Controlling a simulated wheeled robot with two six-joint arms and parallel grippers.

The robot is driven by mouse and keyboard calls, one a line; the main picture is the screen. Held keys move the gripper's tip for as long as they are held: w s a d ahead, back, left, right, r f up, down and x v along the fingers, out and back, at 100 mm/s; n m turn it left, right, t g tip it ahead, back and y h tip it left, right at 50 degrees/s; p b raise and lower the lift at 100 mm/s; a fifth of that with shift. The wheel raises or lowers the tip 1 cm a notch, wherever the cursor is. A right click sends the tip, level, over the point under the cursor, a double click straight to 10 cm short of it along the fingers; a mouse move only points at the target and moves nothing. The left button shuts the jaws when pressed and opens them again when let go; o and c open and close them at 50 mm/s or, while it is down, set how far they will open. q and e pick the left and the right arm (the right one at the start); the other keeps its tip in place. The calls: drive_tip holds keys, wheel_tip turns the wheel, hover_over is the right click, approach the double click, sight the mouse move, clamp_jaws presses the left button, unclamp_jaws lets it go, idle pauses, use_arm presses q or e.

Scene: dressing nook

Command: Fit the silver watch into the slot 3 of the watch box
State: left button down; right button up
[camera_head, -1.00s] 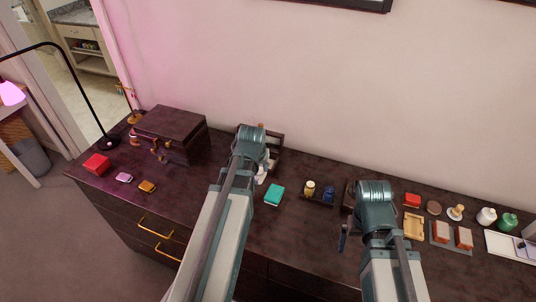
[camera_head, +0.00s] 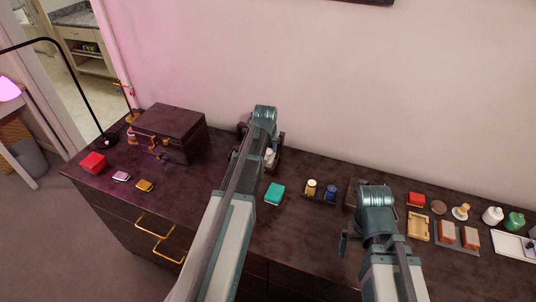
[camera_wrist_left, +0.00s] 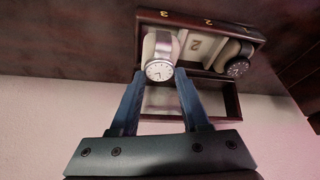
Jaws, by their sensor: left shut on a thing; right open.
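The silver watch, with its white dial and pale cushion (camera_wrist_left: 159,54), is between the fingertips of my left gripper (camera_wrist_left: 157,78) in the left wrist view. My gripper is shut on it. It lies at the slot marked 3 of the dark brown watch box (camera_wrist_left: 234,99); I cannot tell whether it is fully seated. The slot marked 2 beside it is empty. A dark watch (camera_wrist_left: 238,66) sits in the slot on the far right. In the head view my left arm hides most of the box (camera_head: 277,154). My right gripper (camera_head: 346,243) is open, partly hidden by its own wrist.
A large dark chest (camera_head: 172,128) stands left of the watch box. A teal box (camera_head: 274,194) and a small holder with bottles (camera_head: 321,196) lie to the right. A red box (camera_head: 93,162) is at the left edge. The front middle of the dresser is clear.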

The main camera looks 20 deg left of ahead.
use_arm(q)
drive_tip(key=shift+f, duration=0.65)
use_arm(e)
drive_tip(key=shift+f, duration=0.65)
use_arm(q)
drive_tip(key=shift+f+b, duration=0.6)
drive_tip(key=shift+b, duration=0.15)
use_arm(e)
drive_tip(key=shift+f, duration=0.6)
use_arm(q)
drive_tip(key=shift+c, duration=1.9)
unclamp_jaws()
drive_tip(key=shift+r, duration=0.1)
use_arm(e)
drive_tip(key=shift+r, duration=0.1)
use_arm(q)
drive_tip(key=shift+r, duration=0.1)
use_arm(e)
drive_tip(key=shift+r, duration=0.1)
use_arm(q)
drive_tip(key=shift+r+p, duration=0.5)
drive_tip(key=shift+p, duration=0.2)
use_arm(e)
drive_tip(key=shift+r, duration=0.5)
use_arm(q)
drive_tip(key=p+v, duration=1.1)
drive_tip(key=v, duration=0.1)
use_arm(e)
wheel_tip(320, 180, up, 11)
